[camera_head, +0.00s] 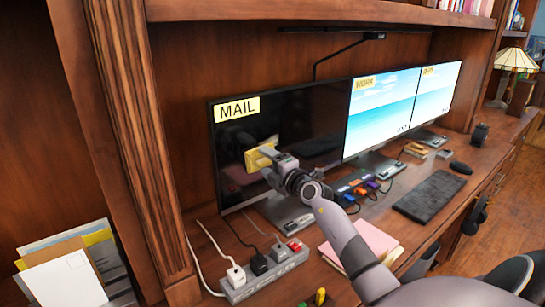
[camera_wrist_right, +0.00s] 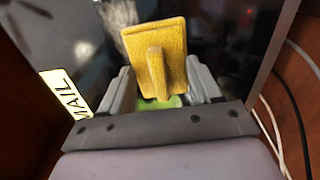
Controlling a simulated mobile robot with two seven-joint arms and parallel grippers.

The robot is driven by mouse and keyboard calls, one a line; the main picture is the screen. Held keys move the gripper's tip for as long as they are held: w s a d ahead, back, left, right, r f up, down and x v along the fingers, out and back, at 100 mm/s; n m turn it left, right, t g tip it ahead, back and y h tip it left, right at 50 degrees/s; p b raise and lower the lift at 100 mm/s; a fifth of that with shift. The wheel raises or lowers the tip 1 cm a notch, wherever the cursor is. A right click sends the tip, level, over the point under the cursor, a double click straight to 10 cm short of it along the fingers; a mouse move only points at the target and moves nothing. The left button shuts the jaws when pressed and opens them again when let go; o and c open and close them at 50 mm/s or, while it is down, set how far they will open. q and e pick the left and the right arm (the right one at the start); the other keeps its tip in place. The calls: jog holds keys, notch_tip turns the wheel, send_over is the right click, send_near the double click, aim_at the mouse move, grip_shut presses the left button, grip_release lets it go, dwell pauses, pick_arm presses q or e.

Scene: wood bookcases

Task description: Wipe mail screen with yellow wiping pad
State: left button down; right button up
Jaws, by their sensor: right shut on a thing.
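The mail screen (camera_head: 310,112) is a dark monitor at the left of a row of three, with a yellow MAIL label (camera_head: 237,109) at its top left. My right gripper (camera_head: 270,160) is shut on the yellow wiping pad (camera_head: 255,158), in front of the screen's left-middle part. In the right wrist view, the pad (camera_wrist_right: 178,48) has a raised handle between my fingers (camera_wrist_right: 160,85), and its flat side faces the dark screen (camera_wrist_right: 235,30). A whitish smudge (camera_wrist_right: 118,14) shows on the screen beside the pad. I cannot tell whether the pad touches the screen. My left gripper is not in view.
Two lit monitors (camera_head: 376,112) stand to the right. A power strip (camera_head: 262,274) with plugs and cables, pink papers (camera_head: 362,243) and a keyboard (camera_head: 430,196) lie on the desk. A shelf (camera_head: 310,12) runs above; a wood post (camera_head: 130,130) stands left.

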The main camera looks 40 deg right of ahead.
jog(key=shift+a+r+p, duration=0.25)
jog(key=shift+r+p, duration=0.6)
jog(key=shift+r, duration=0.2)
jog(key=shift+d+b, duration=0.35)
jog(key=shift+d, duration=0.35)
jog(key=shift+s+d+f+b, duration=0.1)
jog(key=shift+s+d+b, duration=0.1)
jog(key=shift+d, duration=0.45)
jog(key=shift+s+d+f+b, duration=0.1)
jog(key=shift+d+b, duration=0.1)
jog(key=shift+d, duration=0.4)
